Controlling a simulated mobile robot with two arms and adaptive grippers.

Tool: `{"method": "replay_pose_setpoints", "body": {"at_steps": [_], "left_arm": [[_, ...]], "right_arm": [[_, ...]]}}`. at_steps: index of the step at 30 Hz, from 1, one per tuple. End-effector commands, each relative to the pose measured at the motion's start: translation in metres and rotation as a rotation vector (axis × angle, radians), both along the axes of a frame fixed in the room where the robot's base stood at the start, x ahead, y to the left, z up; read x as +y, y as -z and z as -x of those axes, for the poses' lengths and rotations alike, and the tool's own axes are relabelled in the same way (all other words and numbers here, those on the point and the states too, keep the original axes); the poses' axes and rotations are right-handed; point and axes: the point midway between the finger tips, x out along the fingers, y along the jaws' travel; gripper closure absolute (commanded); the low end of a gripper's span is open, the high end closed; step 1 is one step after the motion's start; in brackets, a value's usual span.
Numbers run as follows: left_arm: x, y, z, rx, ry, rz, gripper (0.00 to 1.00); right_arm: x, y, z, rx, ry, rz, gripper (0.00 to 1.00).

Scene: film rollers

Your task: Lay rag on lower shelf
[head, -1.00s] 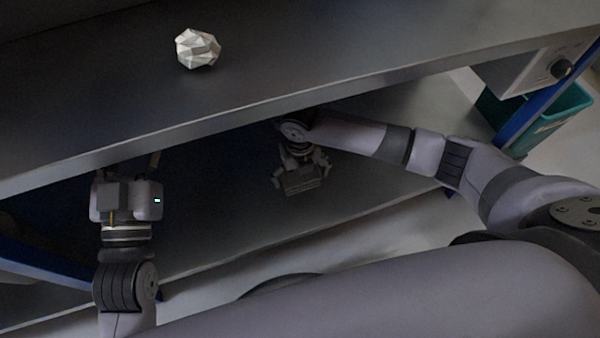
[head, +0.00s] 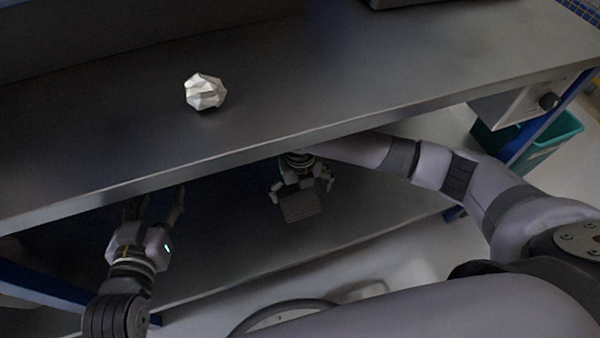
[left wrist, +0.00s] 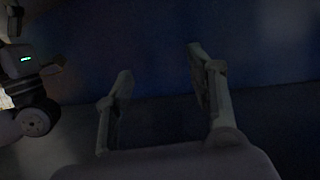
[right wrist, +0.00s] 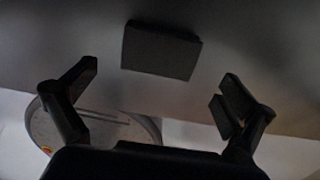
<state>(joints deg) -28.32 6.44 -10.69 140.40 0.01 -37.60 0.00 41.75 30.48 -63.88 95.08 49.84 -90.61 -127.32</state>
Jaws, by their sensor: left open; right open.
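A dark grey, flat rectangular piece that I take for the folded rag (head: 300,206) lies on the lower shelf (head: 235,252) under the bench. It also shows in the right wrist view (right wrist: 160,51), resting on the shelf surface. In the right wrist view the fingertips stand apart from the rag, with a clear gap. My left gripper (head: 156,203) is open and empty under the bench's front edge; its spread fingers show in the left wrist view (left wrist: 160,70).
The grey bench top (head: 330,80) overhangs the lower shelf, and its front edge is close above both grippers. A white crumpled faceted ball (head: 205,92) lies on the bench top. A teal bin (head: 548,140) and a blue leg (head: 535,135) are at the right.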

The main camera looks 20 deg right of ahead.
Motion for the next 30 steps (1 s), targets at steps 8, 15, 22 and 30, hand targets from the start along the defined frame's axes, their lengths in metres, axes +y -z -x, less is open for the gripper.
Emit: {"method": "replay_pose_setpoints", "body": {"at_steps": [8, 15, 22, 30], "left_arm": [[0.017, 0.051, 0.036, 0.322, -0.022, -0.076, 0.49], [0.027, 0.074, 0.062, 0.487, -0.033, -0.113, 0.49], [0.029, 0.080, 0.068, 0.526, -0.036, -0.121, 0.49], [0.029, 0.080, 0.068, 0.524, -0.036, -0.121, 0.49]], "right_arm": [[0.000, -0.039, -0.001, -0.002, 0.000, -0.001, 0.00], [0.000, -0.055, 0.000, 0.000, 0.000, -0.001, 0.00], [0.031, -0.050, 0.017, -0.021, 0.139, -0.091, 0.00], [0.110, -0.065, 0.058, -0.004, 1.032, -0.534, 0.00]]}}
